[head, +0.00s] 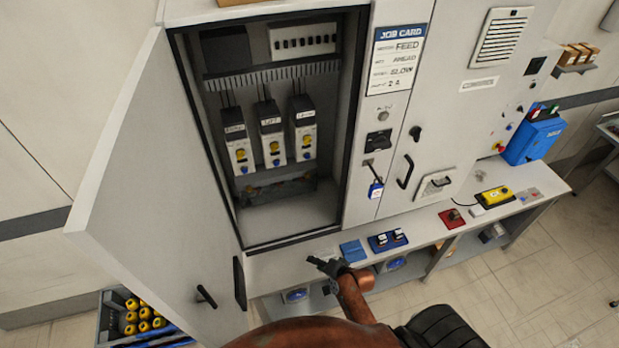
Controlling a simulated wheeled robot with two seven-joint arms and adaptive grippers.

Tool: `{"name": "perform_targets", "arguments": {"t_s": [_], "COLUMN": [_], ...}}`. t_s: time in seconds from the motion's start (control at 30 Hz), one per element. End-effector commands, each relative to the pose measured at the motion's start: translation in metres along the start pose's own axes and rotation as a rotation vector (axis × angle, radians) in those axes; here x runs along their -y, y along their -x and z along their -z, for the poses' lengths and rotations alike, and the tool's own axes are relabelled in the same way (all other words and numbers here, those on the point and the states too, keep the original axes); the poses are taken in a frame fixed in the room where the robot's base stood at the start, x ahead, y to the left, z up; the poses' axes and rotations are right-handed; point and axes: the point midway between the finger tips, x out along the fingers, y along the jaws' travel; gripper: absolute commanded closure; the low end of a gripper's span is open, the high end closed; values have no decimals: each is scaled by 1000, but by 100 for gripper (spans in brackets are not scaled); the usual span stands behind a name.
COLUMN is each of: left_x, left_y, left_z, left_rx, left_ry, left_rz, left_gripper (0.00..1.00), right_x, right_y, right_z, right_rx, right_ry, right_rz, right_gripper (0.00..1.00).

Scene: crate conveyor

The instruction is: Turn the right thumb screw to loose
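No thumb screw can be made out for certain at this size. The open cabinet holds three white modules with yellow knobs: a left module (238,150), a middle module (271,135) and a right module (303,128). My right gripper (318,262) is dark and sits over the bench just below the cabinet's opening, left of a blue pad (353,251). It appears to hold nothing, but its finger gap is too small to read. My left gripper is not in view.
The cabinet door (155,190) stands open on the left. The bench (420,225) carries a blue tray (381,245), a red block (451,219) and a yellow pendant (496,196). A crate of yellow parts (110,320) stands on the floor.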

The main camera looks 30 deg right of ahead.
Motion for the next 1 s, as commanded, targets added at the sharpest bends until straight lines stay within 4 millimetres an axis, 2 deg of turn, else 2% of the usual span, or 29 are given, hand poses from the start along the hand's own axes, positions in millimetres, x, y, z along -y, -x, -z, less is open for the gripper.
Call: {"name": "perform_targets", "arguments": {"t_s": [0.03, 0.17, 0.2, 0.3, 0.43, 0.5, 0.6, 0.73, 1.0], "left_x": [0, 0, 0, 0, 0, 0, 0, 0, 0], "left_y": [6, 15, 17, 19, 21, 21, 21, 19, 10], "left_z": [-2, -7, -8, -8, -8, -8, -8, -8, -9], "left_rx": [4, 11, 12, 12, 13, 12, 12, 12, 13], "left_ry": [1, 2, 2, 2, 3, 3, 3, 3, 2], "left_rz": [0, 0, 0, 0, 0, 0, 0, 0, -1], "left_gripper": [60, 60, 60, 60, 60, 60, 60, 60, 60], "right_x": [32, 113, 134, 165, 180, 181, 182, 186, 204], "right_y": [1, 10, 12, 12, 13, 14, 13, 5, -24], "right_z": [19, 76, 95, 139, 182, 195, 206, 216, 241], "right_rx": [-32, -86, -93, -94, -73, -59, -44, -40, -40], "right_ry": [-128, -547, -696, -1085, -1483, -1620, -1727, -1759, -1753], "right_rz": [77, 322, 406, 611, 820, 893, 950, 969, 965], "right_gripper": [65, 65, 65, 65, 65, 65, 65, 65, 65]}}
